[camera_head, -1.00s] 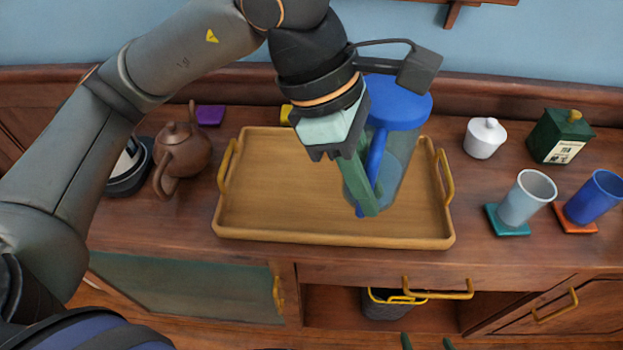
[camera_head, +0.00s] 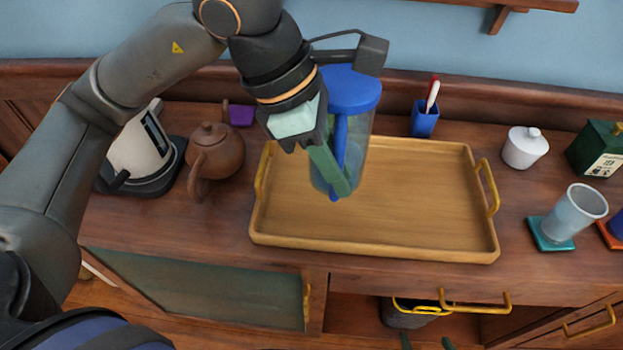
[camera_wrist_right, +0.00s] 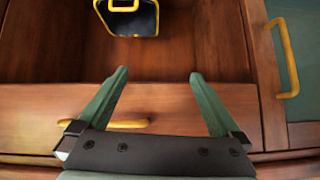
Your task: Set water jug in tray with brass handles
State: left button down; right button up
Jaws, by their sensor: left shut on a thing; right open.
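The water jug (camera_head: 357,145) is clear with a blue lid and a blue handle. My left gripper (camera_head: 336,180) is shut on its handle and holds it upright over the left part of the tray. The wooden tray (camera_head: 440,248) with brass handles lies on the sideboard top. I cannot tell whether the jug's base touches the tray floor. My right gripper (camera_wrist_right: 158,85) is open and empty in the right wrist view, in front of the sideboard's drawer front. Only its fingertips show at the bottom edge of the head view.
A brown teapot (camera_head: 214,150) and a kettle (camera_head: 140,150) stand left of the tray. A blue pen cup (camera_head: 424,120) is behind it. A white lidded pot (camera_head: 524,147) and a grey cup (camera_head: 577,213) on a teal coaster (camera_head: 545,236) stand right. The tray's middle and right are bare.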

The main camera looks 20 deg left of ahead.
aim_at(313, 183)
pick_arm(q)
jog(key=w+a+f, duration=0.1)
jog(key=a+f, duration=0.1)
jog(key=w+a+f, duration=0.1)
jog(key=f, duration=0.1)
jog(key=w+a+f, duration=0.1)
jog(key=a, duration=0.1)
jog(key=shift+w+a+f, duration=0.25)
jog(key=shift+a+f, duration=0.1)
jog(key=shift+f, duration=0.05)
jog(key=shift+w+a+f, duration=0.2)
jog(key=shift+a+f, duration=0.05)
jog(key=shift+f, duration=0.05)
jog(key=f, duration=0.3)
jog(key=shift+w+a+f, duration=0.1)
jog(key=shift+a+f, duration=0.1)
jog(key=shift+f, duration=0.15)
jog(key=shift+f+b, duration=0.25)
jog(key=shift+b, duration=0.25)
jog(key=c, duration=0.8)
grip_release()
jog(key=shift+c, duration=0.2)
jog(key=shift+r, duration=0.15)
